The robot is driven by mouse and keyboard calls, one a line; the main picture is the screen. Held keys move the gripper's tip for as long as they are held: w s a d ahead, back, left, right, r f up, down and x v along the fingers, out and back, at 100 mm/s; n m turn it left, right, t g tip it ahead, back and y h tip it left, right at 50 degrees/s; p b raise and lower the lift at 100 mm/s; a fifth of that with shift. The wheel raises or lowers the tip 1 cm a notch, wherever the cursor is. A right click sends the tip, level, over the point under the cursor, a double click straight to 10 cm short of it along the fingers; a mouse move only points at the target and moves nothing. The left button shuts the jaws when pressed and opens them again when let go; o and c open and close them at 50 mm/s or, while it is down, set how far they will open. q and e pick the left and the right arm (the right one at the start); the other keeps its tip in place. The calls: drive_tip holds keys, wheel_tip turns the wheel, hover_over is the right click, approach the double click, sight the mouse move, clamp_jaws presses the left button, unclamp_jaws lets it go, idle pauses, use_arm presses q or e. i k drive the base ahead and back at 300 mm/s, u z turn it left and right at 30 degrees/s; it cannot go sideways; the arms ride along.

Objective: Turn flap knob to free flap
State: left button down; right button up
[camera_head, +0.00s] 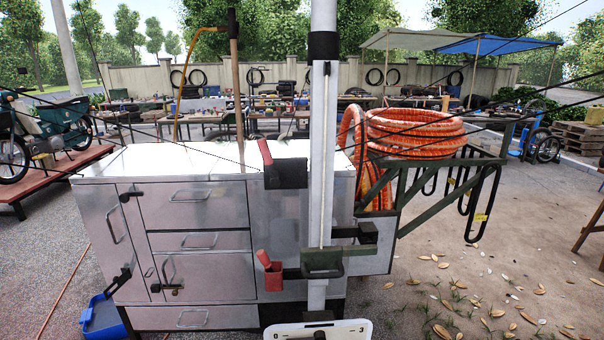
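A metal compressor cart (200,207) with a white top stands in the middle-left of the head view. Its front has doors and drawers with bar handles. A small dark latch-like fitting (172,287) sits on the low door (215,277). Another dark fitting (122,278) is at the lower left door, and one more (130,195) is near its top. A dark bracket (322,262) is on the white upright post. I cannot tell which part is the flap knob, or which panel is the flap. Neither of my grippers shows.
The white post (322,150) hides part of the cart. A white dial plate (318,331) is cut off at the bottom. Orange hose (415,133) lies coiled on the rack at right. A blue bin (104,316) is at lower left. Ground at right is open, with scattered leaves.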

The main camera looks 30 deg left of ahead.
sight(123, 198)
drive_tip(key=u, duration=2.2)
drive_tip(key=k, duration=0.6)
drive_tip(key=z, duration=0.75)
drive_tip(key=i, duration=1.05)
drive_tip(key=z, duration=0.2)
